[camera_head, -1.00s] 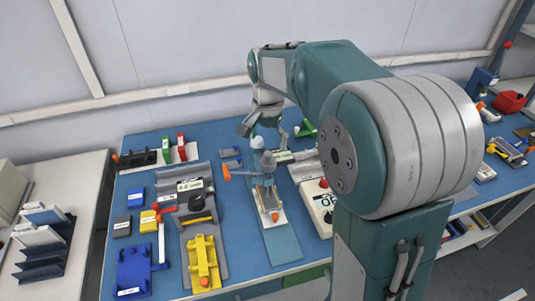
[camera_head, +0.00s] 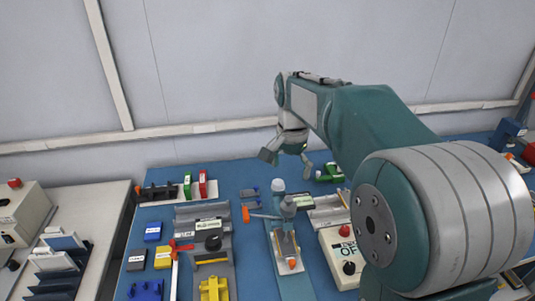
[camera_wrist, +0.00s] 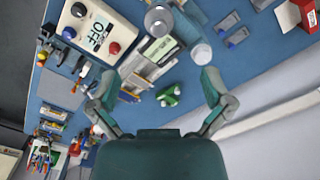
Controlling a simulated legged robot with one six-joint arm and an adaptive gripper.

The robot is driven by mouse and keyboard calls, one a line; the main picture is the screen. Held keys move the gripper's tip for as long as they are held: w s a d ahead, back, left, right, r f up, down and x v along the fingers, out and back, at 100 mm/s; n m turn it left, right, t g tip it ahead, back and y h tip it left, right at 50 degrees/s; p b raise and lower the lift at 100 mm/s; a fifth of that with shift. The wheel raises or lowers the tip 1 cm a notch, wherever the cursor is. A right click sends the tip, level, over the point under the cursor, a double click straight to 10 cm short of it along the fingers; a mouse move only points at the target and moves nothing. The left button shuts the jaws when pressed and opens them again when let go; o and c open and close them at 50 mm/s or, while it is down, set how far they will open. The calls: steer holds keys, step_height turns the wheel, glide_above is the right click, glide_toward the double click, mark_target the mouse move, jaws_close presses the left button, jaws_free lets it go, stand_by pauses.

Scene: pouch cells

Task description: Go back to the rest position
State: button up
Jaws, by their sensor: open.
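My gripper (camera_head: 288,154) hangs over the back part of the blue table (camera_head: 240,174), its fingers spread apart with nothing between them. In the wrist view my gripper (camera_wrist: 158,98) is also open, and a small green part (camera_wrist: 169,95) lies on the table below, between the fingers. That green part (camera_head: 329,172) shows in the head view just right of my gripper. My arm reaches in from the right and hides part of the table.
A fixture with an orange-handled lever (camera_head: 262,214) stands at the table's middle. A white control box (camera_head: 342,250) with a red button is right of it. Red and green upright pieces (camera_head: 203,184), blue blocks and yellow parts (camera_head: 214,289) fill the left. A white side bench (camera_head: 98,210) stands farther left.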

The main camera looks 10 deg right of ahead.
steer(key=s+f+n+t, duration=0.1)
steer(key=s+n+t, duration=0.4)
steer(key=s, duration=1.8)
steer(key=n, duration=0.4)
steer(key=shift+s+t, duration=0.15)
steer(key=shift+t, duration=0.15)
